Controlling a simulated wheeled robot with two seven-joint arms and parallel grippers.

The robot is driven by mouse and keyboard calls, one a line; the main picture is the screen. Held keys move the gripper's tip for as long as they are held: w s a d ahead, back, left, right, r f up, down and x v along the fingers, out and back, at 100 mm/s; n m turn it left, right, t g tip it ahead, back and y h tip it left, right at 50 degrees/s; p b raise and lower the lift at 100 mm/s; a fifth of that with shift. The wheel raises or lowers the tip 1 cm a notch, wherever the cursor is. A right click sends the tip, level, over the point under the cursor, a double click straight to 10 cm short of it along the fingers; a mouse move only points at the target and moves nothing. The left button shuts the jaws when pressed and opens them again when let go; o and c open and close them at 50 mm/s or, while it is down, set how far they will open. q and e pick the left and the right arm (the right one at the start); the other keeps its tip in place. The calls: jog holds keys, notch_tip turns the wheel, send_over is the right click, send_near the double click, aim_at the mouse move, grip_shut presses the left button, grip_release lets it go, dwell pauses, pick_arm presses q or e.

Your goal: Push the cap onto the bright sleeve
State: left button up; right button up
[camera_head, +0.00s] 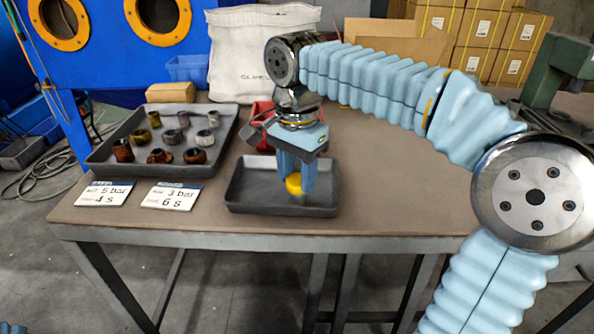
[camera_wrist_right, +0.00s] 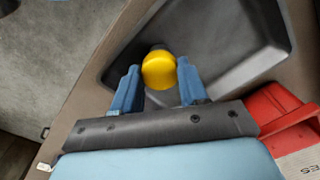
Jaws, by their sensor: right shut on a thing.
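My right gripper (camera_head: 295,178) points down over the smaller dark tray (camera_head: 240,192), its two blue fingers on either side of a yellow cap (camera_head: 293,185). It is shut on the cap, which also shows between the fingertips in the right wrist view (camera_wrist_right: 158,71). A small greyish part shows just below the cap in the head view and behind it in the right wrist view. It may be the bright sleeve, but it is mostly hidden, and I cannot tell whether the cap touches it. My left gripper is not in view.
A larger dark tray (camera_head: 97,165) at the left holds several brown, olive and grey sleeves. Two printed cards (camera_head: 105,193) lie before it. A red bin (camera_head: 262,112) stands behind my right gripper.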

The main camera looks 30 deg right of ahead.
jog(key=shift+f, duration=0.3)
dwell(0.5)
jog(key=o, duration=1.6)
jog(key=shift+r, duration=0.1)
notch_tip(320, 180, up, 3)
jog(key=shift+f+p, duration=0.2)
jog(key=shift+p, duration=0.8)
jog(key=shift+r, duration=1.1)
